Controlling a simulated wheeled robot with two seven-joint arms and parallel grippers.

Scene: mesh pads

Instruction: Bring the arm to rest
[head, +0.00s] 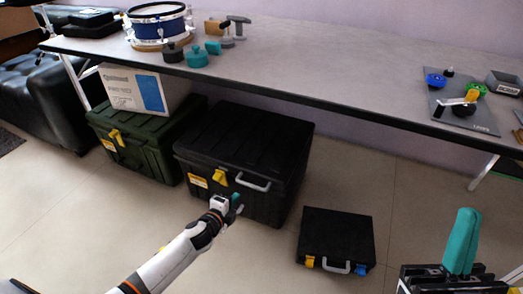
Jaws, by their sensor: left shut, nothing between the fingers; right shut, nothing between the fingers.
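My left arm (172,262) is white and black with orange rings and reaches in from the bottom left. Its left gripper (237,201), with small teal fingers, is shut and empty, in front of the large black case. I cannot tell whether it touches the case. My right gripper (466,214) is close to the camera at the bottom right. Its teal fingers are together and point up from a black base, with nothing held. The rest of the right arm is mostly out of view.
A long grey table (330,62) carries a blue drum (157,28), teal and dark pieces, and a dark board (465,108). Below stand a green case (130,135), a white box (140,92) and a large black case (250,150). A small black case (337,236) lies on open floor.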

